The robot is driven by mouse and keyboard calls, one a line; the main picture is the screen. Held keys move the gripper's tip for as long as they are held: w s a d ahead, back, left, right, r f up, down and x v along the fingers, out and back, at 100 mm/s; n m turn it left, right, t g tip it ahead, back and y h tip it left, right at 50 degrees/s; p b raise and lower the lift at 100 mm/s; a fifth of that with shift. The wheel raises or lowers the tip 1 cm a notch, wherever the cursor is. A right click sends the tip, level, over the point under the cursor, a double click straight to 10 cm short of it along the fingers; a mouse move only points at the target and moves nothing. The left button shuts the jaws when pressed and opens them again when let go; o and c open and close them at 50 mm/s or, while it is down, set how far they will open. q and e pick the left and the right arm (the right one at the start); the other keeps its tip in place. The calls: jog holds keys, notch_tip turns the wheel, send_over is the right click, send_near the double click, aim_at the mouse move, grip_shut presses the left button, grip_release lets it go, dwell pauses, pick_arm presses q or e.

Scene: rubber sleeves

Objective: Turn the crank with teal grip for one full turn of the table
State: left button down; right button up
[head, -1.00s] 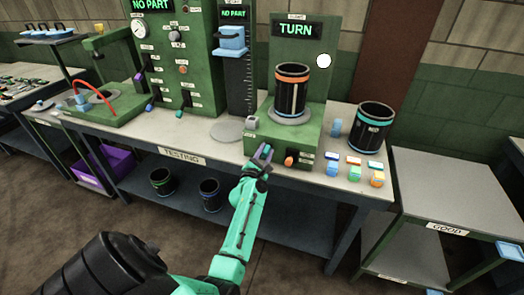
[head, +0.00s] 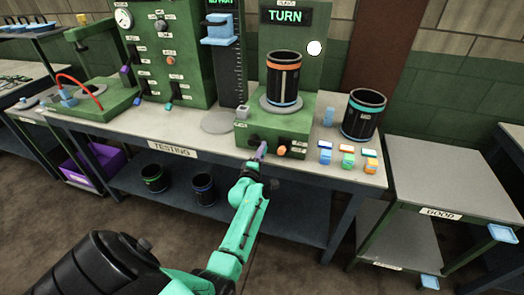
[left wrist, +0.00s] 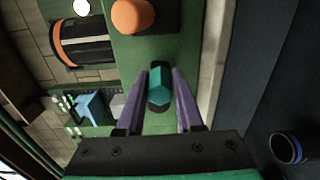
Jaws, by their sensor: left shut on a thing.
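The crank's teal grip (left wrist: 157,86) shows between the purple fingers of my left gripper (left wrist: 160,82) in the left wrist view. My left gripper is shut on it, at the front of the green test station (head: 242,133). In the head view my left gripper (head: 261,152) hides most of the grip. Above it, a black sleeve (head: 283,82) with an orange upper band stands upright on the round grey table (head: 264,103). The display (head: 285,16) behind reads TURN. My right gripper is not in view.
An orange knob (head: 282,151) sits just right of the grip. Another black sleeve (head: 363,115) stands on the bench at the right, behind several small coloured blocks (head: 347,159). A GOOD cart (head: 445,175) is farther right. Two sleeves stand on the lower shelf.

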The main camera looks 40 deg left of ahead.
pick_arm(q)
notch_tip(320, 180, down, 2)
jog(key=m, duration=0.3)
jog(key=shift+s+f+b, duration=0.1)
jog(key=shift+s+b, duration=0.05)
jog(key=shift+b, duration=0.25)
jog(key=shift+s+a+f+m, duration=0.1)
jog(key=shift+a+f+m, duration=0.1)
jog(key=shift+m, duration=0.4)
jog(key=shift+a+f+m, duration=0.1)
jog(key=shift+f+m, duration=0.05)
jog(key=shift+m, duration=0.45)
jog(key=c, duration=0.6)
grip_release()
jog(key=shift+o, duration=0.2)
jog(key=shift+r, duration=0.15)
jog(key=shift+a, duration=0.15)
